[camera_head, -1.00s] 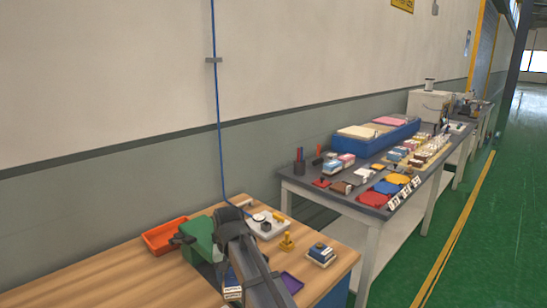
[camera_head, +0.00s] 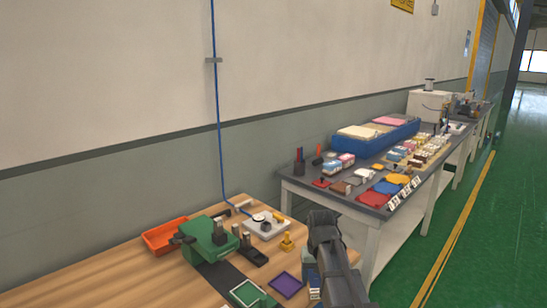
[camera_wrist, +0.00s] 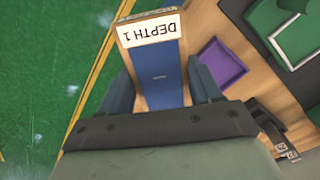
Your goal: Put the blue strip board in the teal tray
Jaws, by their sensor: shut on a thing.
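The blue strip board (camera_wrist: 159,76) shows in the wrist view with a blue middle, pale wood-coloured edges and a white "DEPTH 1" label at its end. My gripper (camera_wrist: 163,92) has one finger on each side of it and is shut on it. In the head view my gripper (camera_head: 311,264) is near the right end of the wooden table, and the board is mostly hidden there. A green, pale-rimmed square tray (camera_head: 235,294), likely the teal tray, lies to its left. It also shows at upper right in the wrist view (camera_wrist: 277,44).
A purple tray (camera_head: 287,284) lies between my gripper and the green tray. A green machine (camera_head: 204,236), a white device (camera_head: 266,228), a yellow stamp-like piece (camera_head: 287,243) and an orange tray (camera_head: 153,241) stand farther back. The table's right edge is close to my gripper.

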